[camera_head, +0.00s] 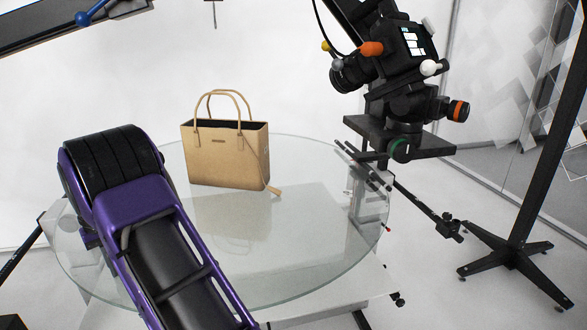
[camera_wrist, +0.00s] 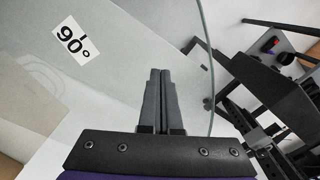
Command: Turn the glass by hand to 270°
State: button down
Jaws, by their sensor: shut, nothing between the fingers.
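The round glass turntable (camera_head: 345,262) carries a tan handbag (camera_head: 226,157) that stands upright near its middle. In the wrist view the glass (camera_wrist: 115,80) fills the left and centre, and its curved rim runs down just right of my fingers. A white "90°" label (camera_wrist: 74,40) shows on the glass at upper left. My gripper (camera_wrist: 160,72) is shut and empty, with its fingertips over the glass near the rim. I cannot tell whether the fingertips touch the glass. In the head view my purple and black arm reaches over the left part of the glass and hides the gripper.
A camera on a dark mount (camera_head: 400,80) stands at the right edge of the glass. A black stand (camera_head: 510,245) with spread feet is farther right. Dark equipment (camera_wrist: 275,100) also lies beyond the rim in the wrist view. White walls surround the back.

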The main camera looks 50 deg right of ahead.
aim_at(97, 262)
jog(key=shift+w+a, duration=0.15)
jog(key=shift+w, duration=0.1)
jog(key=shift+w+a+f, duration=0.1)
jog(key=shift+w+a, duration=0.15)
jog(key=shift+w, duration=0.55)
jog(key=shift+w+a, duration=0.25)
jog(key=shift+w, duration=0.55)
jog(key=shift+w, duration=0.1)
jog(key=shift+w+a+f, duration=0.15)
jog(key=shift+w+a, duration=0.1)
jog(key=shift+w, duration=0.6)
jog(key=shift+w+a+f, duration=0.15)
jog(key=shift+w+a, duration=0.05)
jog(key=shift+w, duration=0.6)
jog(key=shift+w+a, duration=0.2)
jog(key=shift+w, duration=0.65)
jog(key=shift+r, duration=0.1)
